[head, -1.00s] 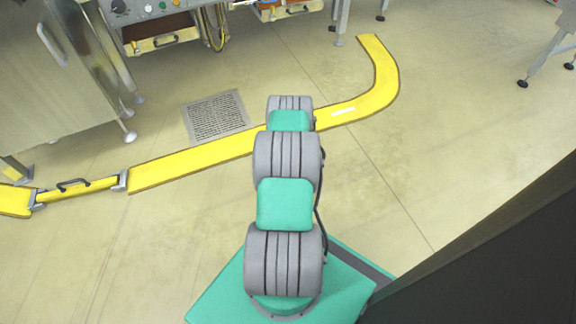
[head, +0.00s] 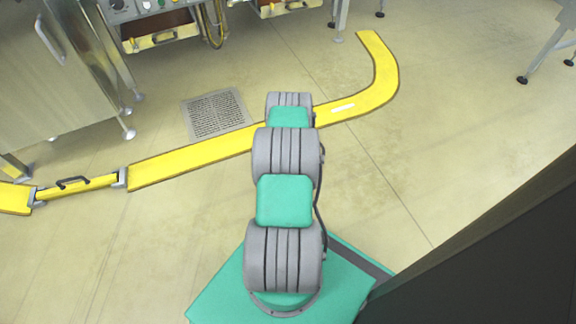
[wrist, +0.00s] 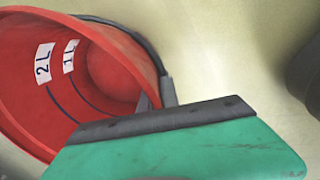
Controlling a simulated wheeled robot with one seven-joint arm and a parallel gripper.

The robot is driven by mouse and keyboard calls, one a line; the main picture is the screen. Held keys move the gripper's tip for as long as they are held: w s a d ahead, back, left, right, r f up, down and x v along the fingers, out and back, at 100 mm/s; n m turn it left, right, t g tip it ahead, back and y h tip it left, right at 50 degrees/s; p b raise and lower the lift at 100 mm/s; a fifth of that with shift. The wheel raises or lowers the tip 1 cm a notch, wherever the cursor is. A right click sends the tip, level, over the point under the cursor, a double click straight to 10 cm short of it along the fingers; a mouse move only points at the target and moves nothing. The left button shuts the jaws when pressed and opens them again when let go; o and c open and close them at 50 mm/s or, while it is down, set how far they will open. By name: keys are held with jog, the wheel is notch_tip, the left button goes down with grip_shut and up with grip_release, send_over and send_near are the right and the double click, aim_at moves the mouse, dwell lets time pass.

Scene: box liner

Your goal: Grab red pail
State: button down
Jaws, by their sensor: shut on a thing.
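The red pail (wrist: 22,98) fills the left of the wrist view, tipped so that I look into its open mouth. White labels reading 2L and 1L and dark level lines show on its inside wall. A dark handle curves along its upper rim. My gripper (wrist: 158,100) is shut on the red pail at the rim, near the grey handle mount. One green jaw with a dark grey edge covers the lower part of the view and hides some of the pail. The pail and my gripper are not visible in the head view.
A yellow floor strip (head: 200,158) runs past a floor grate (head: 216,114). A steel cabinet (head: 50,85) stands at the left, and a machine with drawers (head: 155,32) at the top. A dark panel (head: 500,255) fills the lower right. The floor at the right is mostly open.

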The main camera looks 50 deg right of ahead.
jog(key=shift+s+a+f, duration=0.1)
jog(key=shift+s+a, duration=0.05)
jog(key=shift+a, duration=0.05)
